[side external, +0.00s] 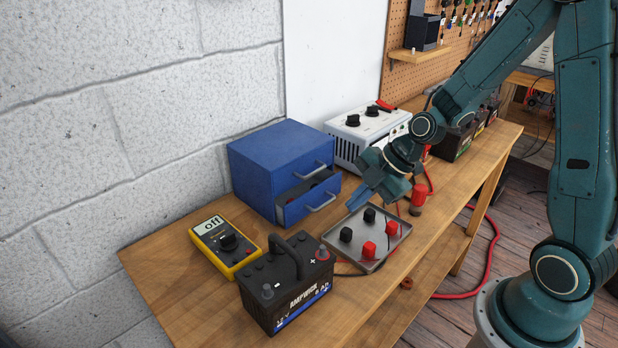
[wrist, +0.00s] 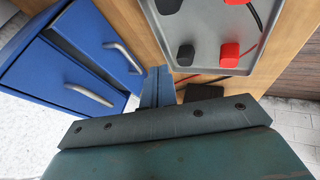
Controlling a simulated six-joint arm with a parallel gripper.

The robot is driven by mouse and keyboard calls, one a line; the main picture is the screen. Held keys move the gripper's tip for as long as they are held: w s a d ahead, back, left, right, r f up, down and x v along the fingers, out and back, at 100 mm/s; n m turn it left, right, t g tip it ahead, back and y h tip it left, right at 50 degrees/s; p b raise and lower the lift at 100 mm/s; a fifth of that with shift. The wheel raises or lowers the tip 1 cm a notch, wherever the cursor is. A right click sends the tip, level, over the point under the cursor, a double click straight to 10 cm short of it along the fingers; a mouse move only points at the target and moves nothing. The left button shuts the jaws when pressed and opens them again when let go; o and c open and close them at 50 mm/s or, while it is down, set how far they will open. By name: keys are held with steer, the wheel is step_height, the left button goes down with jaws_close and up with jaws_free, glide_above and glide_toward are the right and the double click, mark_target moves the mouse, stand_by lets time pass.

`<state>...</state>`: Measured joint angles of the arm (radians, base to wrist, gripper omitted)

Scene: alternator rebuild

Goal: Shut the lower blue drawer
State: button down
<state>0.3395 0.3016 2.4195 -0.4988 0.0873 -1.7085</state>
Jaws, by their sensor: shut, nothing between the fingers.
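The blue cabinet (side external: 262,165) stands at the back of the bench, against the wall. Its lower drawer (side external: 292,212) is partly pulled out, with a grey bar handle (side external: 320,203) on its front. Dark and reddish items show inside. The upper drawer looks shut. In the wrist view the cabinet's blue fronts and two handles (wrist: 88,95) are at the left. My gripper (side external: 355,204) is shut and empty, just right of the lower drawer's front, apart from it. Its blue fingers also show in the wrist view (wrist: 158,84), to the right of the handles.
A metal tray (side external: 372,262) with black and red knobs lies in front of my gripper. A black battery (side external: 287,290) and a yellow multimeter (side external: 226,246) stand in front of the cabinet. A white power supply (side external: 345,148) and a red cylinder (side external: 418,195) are nearby.

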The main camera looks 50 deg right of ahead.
mark_target(311, 205)
steer(key=w, duration=0.1)
steer(key=w+f, duration=0.1)
steer(key=w, duration=0.1)
steer(key=shift+a+f, duration=0.3)
steer(key=shift+f, duration=0.1)
steer(key=shift+w+f, duration=0.15)
steer(key=shift+w, duration=0.6)
steer(key=shift+w, duration=2.05)
steer(key=shift+s, duration=0.15)
steer(key=s, duration=0.2)
steer(key=s+r, duration=0.1)
steer(key=s, duration=0.1)
steer(key=shift+s+d+r, duration=0.15)
steer(key=v, duration=0.9)
steer(key=shift+r, duration=0.25)
steer(key=shift+s, duration=0.2)
